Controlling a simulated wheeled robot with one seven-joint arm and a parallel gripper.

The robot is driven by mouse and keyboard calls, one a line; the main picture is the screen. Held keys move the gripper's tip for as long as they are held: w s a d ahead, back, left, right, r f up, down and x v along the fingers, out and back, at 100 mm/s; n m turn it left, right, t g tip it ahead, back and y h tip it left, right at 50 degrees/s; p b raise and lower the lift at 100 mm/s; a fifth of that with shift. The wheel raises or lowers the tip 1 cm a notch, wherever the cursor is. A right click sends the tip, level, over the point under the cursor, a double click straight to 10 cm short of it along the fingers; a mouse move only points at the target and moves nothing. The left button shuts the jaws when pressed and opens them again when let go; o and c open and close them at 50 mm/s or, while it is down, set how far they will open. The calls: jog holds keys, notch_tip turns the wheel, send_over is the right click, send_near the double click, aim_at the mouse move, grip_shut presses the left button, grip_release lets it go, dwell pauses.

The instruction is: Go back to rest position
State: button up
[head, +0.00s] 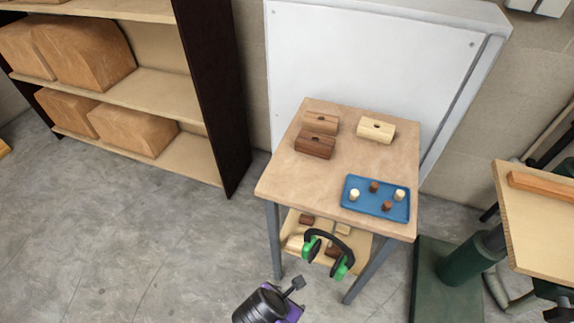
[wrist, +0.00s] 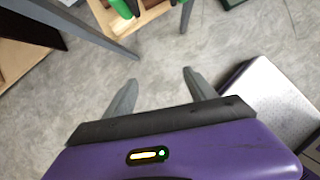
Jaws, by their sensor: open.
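My gripper (wrist: 159,95) shows in the wrist view with its two grey fingers apart and nothing between them, above the bare grey floor. In the head view my gripper (head: 293,287) is at the bottom centre, in front of and below the small table (head: 275,180). It is clear of the table and touches nothing that I can see.
The table carries several wooden blocks (head: 315,145) and a blue tray (head: 365,207) with small pegs. Green ear defenders (head: 340,270) hang at its front. Shelving (head: 160,85) stands left, a workbench (head: 535,220) right. The floor (head: 130,240) at left is free.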

jog(key=w+a+r+m+t+y, duration=0.4)
jog(key=w+a+r+m+y, duration=0.1)
jog(key=a+m, duration=0.15)
jog(key=s+d+r+m+t+y, duration=0.1)
jog(key=d+r+m+t+y, duration=0.15)
jog(key=r+m, duration=0.25)
jog(key=s+d+r+m+t+h, duration=0.2)
jog(key=s+d+r+m+t, duration=0.4)
jog(key=s+d+r+m, duration=1)
jog(key=s+d+r+m+g+h, duration=0.1)
jog(key=s+d+r+h, duration=0.1)
jog(key=s+d, duration=0.6)
jog(key=shift+s+r+h+b, duration=0.2)
jog(key=shift+s+h+b, duration=0.15)
jog(key=shift+h+b, duration=0.1)
jog(key=shift+g, duration=0.25)
